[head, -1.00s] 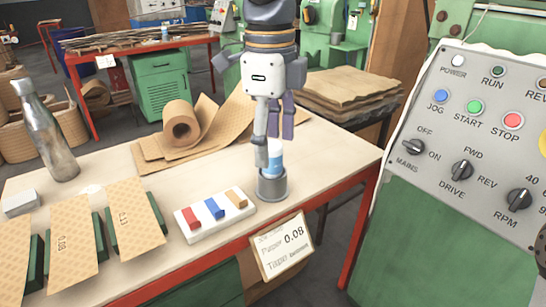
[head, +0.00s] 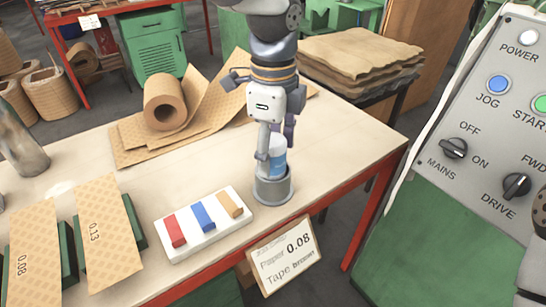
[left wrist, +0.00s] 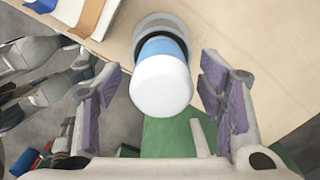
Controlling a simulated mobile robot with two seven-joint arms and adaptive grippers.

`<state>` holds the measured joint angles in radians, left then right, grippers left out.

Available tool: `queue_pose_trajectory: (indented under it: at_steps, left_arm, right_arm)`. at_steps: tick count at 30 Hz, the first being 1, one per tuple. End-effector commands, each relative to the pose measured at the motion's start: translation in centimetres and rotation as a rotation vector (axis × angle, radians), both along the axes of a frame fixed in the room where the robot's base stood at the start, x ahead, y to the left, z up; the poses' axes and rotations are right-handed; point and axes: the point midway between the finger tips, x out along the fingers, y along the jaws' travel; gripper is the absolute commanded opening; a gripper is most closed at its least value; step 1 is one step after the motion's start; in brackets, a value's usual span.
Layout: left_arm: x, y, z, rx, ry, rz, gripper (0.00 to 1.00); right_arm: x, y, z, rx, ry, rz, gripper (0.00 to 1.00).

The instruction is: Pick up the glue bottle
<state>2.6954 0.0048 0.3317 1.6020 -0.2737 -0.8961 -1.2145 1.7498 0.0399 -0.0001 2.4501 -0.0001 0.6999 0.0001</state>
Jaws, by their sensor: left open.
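The glue bottle (head: 277,158) is blue and white and stands upright in a round grey holder (head: 273,190) near the table's front right edge. In the left wrist view the bottle (left wrist: 162,85) shows its white top, with the holder (left wrist: 160,24) behind it. My left gripper (head: 274,150) is at the bottle in the head view, partly covering it. In the left wrist view my left gripper (left wrist: 163,100) is open, with purple pads on both sides of the bottle and a gap on each side.
A paper roll (head: 165,103) and brown sheets lie behind. A sign (head: 283,255) hangs at the front edge. A control panel (head: 470,150) stands at right.

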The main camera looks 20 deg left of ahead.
Motion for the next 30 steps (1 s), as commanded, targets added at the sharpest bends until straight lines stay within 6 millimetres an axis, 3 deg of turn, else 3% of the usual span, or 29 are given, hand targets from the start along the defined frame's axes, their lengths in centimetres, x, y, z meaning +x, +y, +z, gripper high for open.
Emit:
queue_pose_trajectory:
  at_steps: [3, 9, 15, 17, 26, 30]
  left_arm:
    - [0.0, 0.0, -1.3, 0.000, 0.000, 0.000, 0.62]
    - [0.0, 0.0, -1.3, 0.000, -0.001, 0.000, 0.62]
    - [0.0, 0.0, -1.3, 0.000, -0.001, 0.000, 0.17]
    - [0.0, 0.0, -1.3, 0.000, -0.001, 0.000, 0.08]
    - [0.1, 0.0, -1.0, 0.000, -0.001, 0.000, 0.08]
    - [0.1, 0.0, 0.7, -0.001, -0.003, 0.001, 0.08]
  right_arm:
    - [-0.1, 0.0, -0.1, 0.000, 0.005, 0.000, 0.40]
    - [-0.1, 0.0, -0.1, 0.000, 0.004, 0.000, 0.40]
    - [-0.1, 0.0, -0.1, 0.000, 0.004, 0.000, 0.40]
    - [-0.1, 0.0, -0.1, 0.000, 0.004, 0.000, 0.40]
    - [-0.1, 0.0, -0.1, 0.000, 0.003, 0.000, 0.40]
    - [0.1, 0.0, 0.1, 0.000, -0.003, 0.000, 0.40]
